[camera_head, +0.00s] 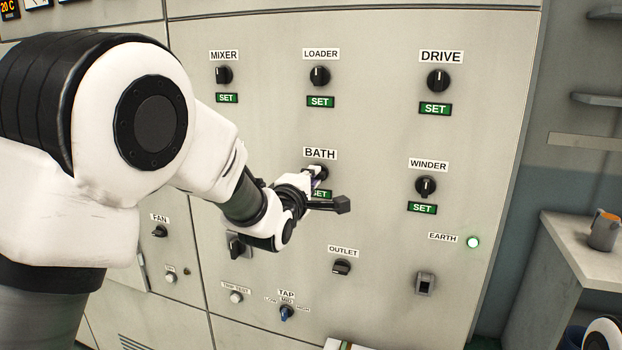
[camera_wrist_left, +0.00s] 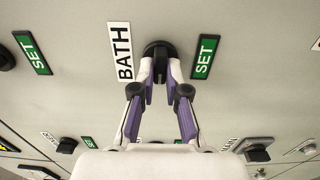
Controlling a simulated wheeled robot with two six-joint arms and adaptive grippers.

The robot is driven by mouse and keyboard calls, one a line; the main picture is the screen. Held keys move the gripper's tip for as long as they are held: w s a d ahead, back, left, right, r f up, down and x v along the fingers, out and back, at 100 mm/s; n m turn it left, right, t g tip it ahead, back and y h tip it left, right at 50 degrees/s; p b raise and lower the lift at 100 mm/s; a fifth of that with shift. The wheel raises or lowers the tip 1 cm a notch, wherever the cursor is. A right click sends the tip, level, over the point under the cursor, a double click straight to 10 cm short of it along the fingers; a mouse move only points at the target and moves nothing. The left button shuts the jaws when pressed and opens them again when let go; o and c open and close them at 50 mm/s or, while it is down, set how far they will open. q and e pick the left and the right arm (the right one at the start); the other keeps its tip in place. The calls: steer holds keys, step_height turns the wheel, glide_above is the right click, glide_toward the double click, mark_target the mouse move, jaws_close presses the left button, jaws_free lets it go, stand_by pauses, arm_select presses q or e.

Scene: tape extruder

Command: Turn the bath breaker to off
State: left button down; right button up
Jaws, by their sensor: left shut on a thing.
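The bath breaker is a round black knob (camera_wrist_left: 158,52) between the BATH label (camera_wrist_left: 121,52) and a green SET plate (camera_wrist_left: 205,56) in the left wrist view. My left gripper (camera_wrist_left: 160,78) is shut on this knob, with a fingertip at each side of its grip bar. In the head view the BATH label (camera_head: 320,153) shows above my left gripper (camera_head: 316,176), which hides most of the knob (camera_head: 320,169) and part of the green SET plate (camera_head: 323,194). My right gripper is not in view.
Similar knobs are near: loader (camera_head: 319,76) above, winder (camera_head: 425,187) at the right, mixer (camera_head: 223,75) at upper left and outlet (camera_head: 342,267) below. A green EARTH lamp (camera_head: 473,242) is lit. A bench (camera_head: 590,250) stands at the right.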

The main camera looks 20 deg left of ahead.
arm_select(q)
steer(key=c, duration=1.2)
jaws_free()
steer(key=shift+w+d, duration=0.1)
steer(key=s, duration=1.2)
steer(key=shift+a, duration=0.2)
